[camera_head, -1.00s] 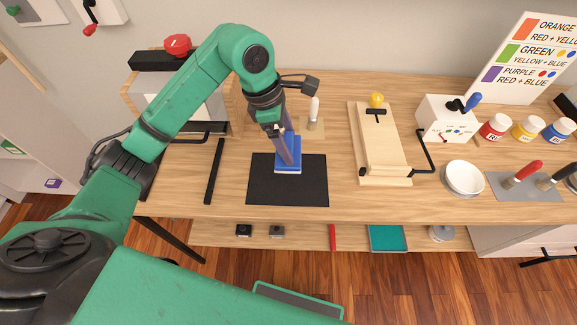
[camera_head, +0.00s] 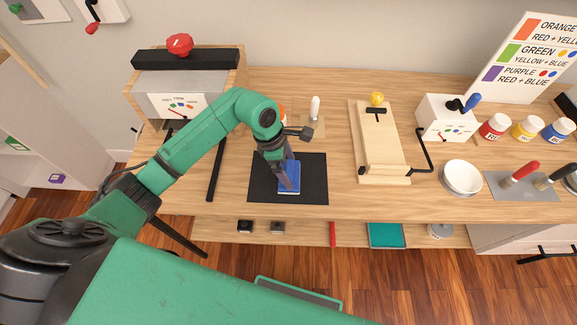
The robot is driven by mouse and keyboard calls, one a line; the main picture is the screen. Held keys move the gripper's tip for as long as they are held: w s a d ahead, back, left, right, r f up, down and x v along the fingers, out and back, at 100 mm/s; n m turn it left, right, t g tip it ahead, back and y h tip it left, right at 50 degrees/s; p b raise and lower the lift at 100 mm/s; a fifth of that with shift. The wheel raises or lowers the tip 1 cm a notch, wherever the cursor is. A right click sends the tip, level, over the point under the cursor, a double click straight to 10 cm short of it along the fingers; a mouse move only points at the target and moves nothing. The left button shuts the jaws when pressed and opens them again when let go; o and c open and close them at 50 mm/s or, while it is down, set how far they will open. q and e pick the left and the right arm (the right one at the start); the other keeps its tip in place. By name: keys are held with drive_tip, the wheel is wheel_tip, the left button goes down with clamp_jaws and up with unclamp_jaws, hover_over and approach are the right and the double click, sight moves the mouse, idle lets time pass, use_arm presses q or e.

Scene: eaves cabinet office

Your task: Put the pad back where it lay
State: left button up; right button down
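A small blue pad with a pale edge (camera_head: 291,183) is over the black mat (camera_head: 315,180) on the wooden table. My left gripper (camera_head: 286,178) points down at the blue pad, with its fingers at the pad's sides, and appears shut on it. The fingers hide part of the pad. I cannot tell whether the pad touches the mat or is held just above it. My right gripper is not in view.
A black bar (camera_head: 215,172) lies left of the mat. A wooden press frame (camera_head: 383,150) stands to the right, then a white bowl (camera_head: 463,178) and paint jars (camera_head: 527,128). A white-handled tool (camera_head: 315,108) stands behind. A grey box (camera_head: 180,85) is at back left.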

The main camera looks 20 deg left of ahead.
use_arm(q)
drive_tip(key=shift+r, duration=0.25)
drive_tip(key=shift+a+r, duration=0.15)
drive_tip(key=shift+r, duration=0.2)
drive_tip(key=b+v, duration=0.2)
drive_tip(key=v, duration=0.9)
drive_tip(key=shift+b, duration=0.35)
